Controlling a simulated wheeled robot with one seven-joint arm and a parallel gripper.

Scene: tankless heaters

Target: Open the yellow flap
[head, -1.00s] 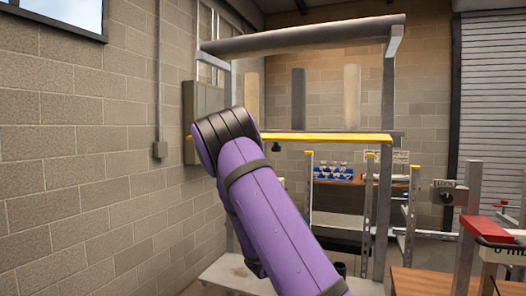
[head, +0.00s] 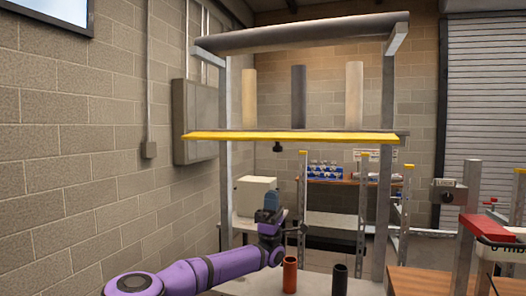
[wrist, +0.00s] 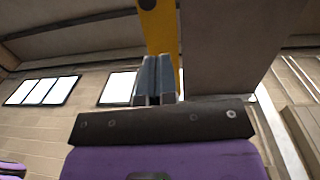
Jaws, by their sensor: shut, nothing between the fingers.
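The yellow flap (head: 330,136) is a long, thin horizontal strip across the grey frame, below its upright tubes. A small black knob (head: 277,147) hangs under it. My gripper (head: 272,203) is below the flap and the knob, apart from both, with its fingers pointing up. In the wrist view, the gripper (wrist: 155,70) is shut and empty. Behind its fingertips, the flap (wrist: 160,28) shows as a yellow strip running up to the top edge, with a dark round spot on it.
Grey posts (head: 376,230) hold the frame up, with a thick roller (head: 300,35) on top. A white box (head: 254,194) stands behind my gripper. An orange tube (head: 290,274) and a black tube (head: 340,278) stand near my arm. A block wall (head: 60,160) is at left.

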